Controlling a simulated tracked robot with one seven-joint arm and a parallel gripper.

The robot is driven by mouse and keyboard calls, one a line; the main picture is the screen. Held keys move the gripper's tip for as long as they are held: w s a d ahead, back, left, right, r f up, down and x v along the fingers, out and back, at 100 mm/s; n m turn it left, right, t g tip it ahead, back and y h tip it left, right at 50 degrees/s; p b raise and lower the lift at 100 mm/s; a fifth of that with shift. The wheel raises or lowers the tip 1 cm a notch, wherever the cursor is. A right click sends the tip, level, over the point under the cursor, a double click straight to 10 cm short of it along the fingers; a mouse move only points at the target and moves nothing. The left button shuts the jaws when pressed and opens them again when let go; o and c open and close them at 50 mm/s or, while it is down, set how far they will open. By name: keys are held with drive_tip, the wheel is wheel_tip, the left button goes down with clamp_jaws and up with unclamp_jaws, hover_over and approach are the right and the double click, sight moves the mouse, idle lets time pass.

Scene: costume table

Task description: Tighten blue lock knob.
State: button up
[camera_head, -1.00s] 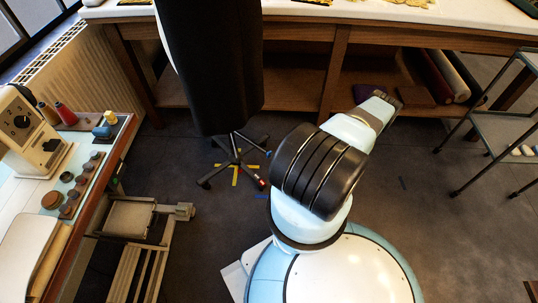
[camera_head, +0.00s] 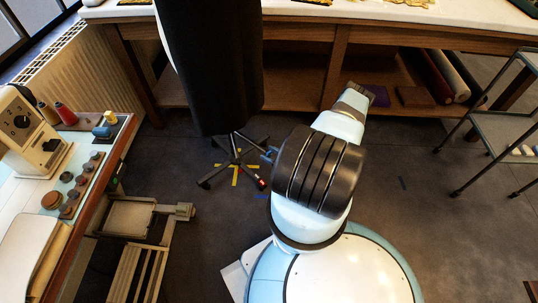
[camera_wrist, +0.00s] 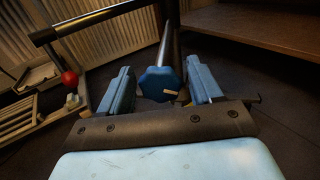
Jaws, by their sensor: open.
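The blue lock knob (camera_wrist: 158,85) shows in the wrist view as a lobed blue disc with a small pale mark, by a dark metal pole (camera_wrist: 168,45). My gripper (camera_wrist: 159,66) is open, with one blue finger to the left of the knob and one to the right. Gaps show between the knob and both fingers; I cannot tell how deep it sits between them. In the head view, the black dress form (camera_head: 210,70) stands on a wheeled base (camera_head: 236,160). My arm hides most of the gripper there; a small blue part shows beside the elbow.
A wooden worktable (camera_head: 330,35) with a lower shelf stands behind, a sewing table (camera_head: 115,140) at left and a metal cart (camera_head: 480,125) at right. Open floor lies right of my arm.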

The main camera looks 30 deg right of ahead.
drive_tip(key=c, duration=0.9)
drive_tip(key=shift+m, duration=0.3)
